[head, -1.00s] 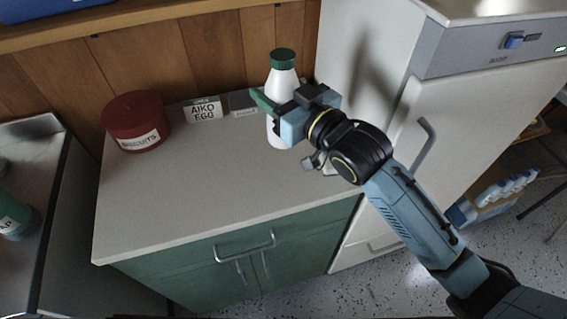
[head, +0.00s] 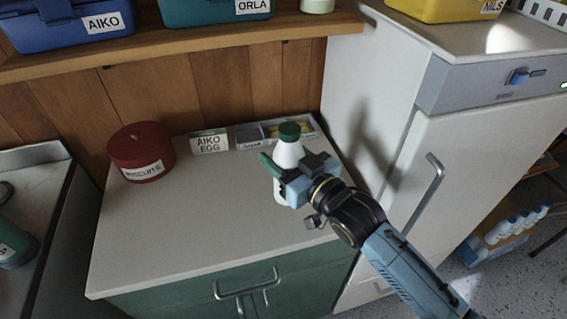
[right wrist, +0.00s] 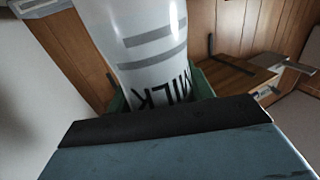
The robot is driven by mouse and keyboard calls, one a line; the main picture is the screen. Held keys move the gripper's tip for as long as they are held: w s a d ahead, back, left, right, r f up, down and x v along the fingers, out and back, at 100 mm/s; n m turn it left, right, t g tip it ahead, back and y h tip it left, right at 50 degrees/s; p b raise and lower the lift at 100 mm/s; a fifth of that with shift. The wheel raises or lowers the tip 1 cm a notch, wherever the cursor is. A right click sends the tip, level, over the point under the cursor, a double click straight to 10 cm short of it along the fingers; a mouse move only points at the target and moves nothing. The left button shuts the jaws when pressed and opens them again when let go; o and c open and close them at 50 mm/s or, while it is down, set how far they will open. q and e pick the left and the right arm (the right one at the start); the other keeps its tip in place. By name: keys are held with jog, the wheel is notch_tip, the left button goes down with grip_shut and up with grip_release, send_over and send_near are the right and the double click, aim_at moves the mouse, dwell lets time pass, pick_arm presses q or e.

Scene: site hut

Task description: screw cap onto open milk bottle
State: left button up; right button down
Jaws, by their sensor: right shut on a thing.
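The white milk bottle (head: 288,156) is near the back right of the worktop, with a green cap (head: 289,131) on its top. I cannot tell how tightly the cap sits. My right gripper (head: 277,174) is shut on the bottle's body, well below the cap. In the right wrist view the bottle (right wrist: 140,45) fills the space between the fingers, with its MILK lettering showing; its top is out of that view. Whether its base touches the worktop is hard to tell. My left gripper is not in view.
The worktop (head: 200,230) is clear at its front and middle. The white fridge (head: 390,120) stands close on the right.

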jog(key=shift+f, duration=1.05)
jog(key=shift+f, duration=0.15)
jog(key=c, duration=0.6)
grip_release()
jog(key=shift+f, duration=0.1)
jog(key=shift+r, duration=0.25)
jog(key=v, duration=1.2)
jog(key=shift+f, duration=0.1)
